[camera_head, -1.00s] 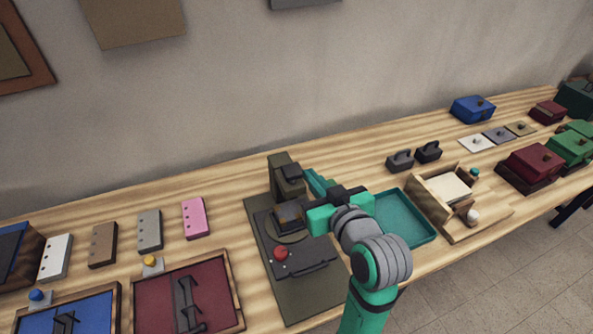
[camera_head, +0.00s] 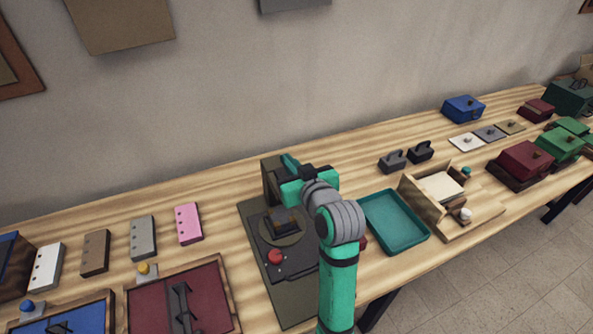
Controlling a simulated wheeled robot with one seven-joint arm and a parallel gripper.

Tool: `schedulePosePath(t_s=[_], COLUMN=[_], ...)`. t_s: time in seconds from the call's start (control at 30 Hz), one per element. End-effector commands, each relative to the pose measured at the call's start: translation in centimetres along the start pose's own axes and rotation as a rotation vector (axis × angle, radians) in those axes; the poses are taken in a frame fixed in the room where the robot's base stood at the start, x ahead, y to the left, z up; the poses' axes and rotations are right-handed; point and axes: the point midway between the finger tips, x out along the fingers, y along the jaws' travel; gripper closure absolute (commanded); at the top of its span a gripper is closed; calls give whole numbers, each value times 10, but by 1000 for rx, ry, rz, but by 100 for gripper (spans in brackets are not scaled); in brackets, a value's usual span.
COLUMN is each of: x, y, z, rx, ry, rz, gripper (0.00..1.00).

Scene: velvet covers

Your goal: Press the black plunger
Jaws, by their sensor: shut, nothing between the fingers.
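A dark olive press stand (camera_head: 269,184) rises at the back of a flat olive base plate (camera_head: 290,303). My gripper (camera_head: 289,161) is shut and empty, at the top of the stand, over its dark head. The black plunger is mostly hidden behind my gripper and wrist, so I cannot tell whether the fingers touch it. Below the head, a small dark block with a tan edge (camera_head: 284,219) sits on a round disc (camera_head: 268,237) on the base.
A red knob (camera_head: 275,257) sits at the front of the press. A teal tray (camera_head: 427,236) and a wooden box (camera_head: 420,204) stand right of my arm. Coloured plates, including a pink one (camera_head: 188,223), and a framed maroon panel (camera_head: 151,301) lie left.

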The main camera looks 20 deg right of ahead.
Motion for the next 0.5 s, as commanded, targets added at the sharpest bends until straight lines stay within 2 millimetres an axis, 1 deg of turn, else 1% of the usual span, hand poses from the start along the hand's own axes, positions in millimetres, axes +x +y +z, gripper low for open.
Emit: schedulePosePath(t_s=[0.03,0.2,0.33,0.5], x=[1,6,7,8], y=[0,0,0,0], z=[11,30,37,39], rx=[4,3,2,1], ry=[-4,-3,-1,0], rz=[0,0,0,0], gripper=[100,100,100,100])
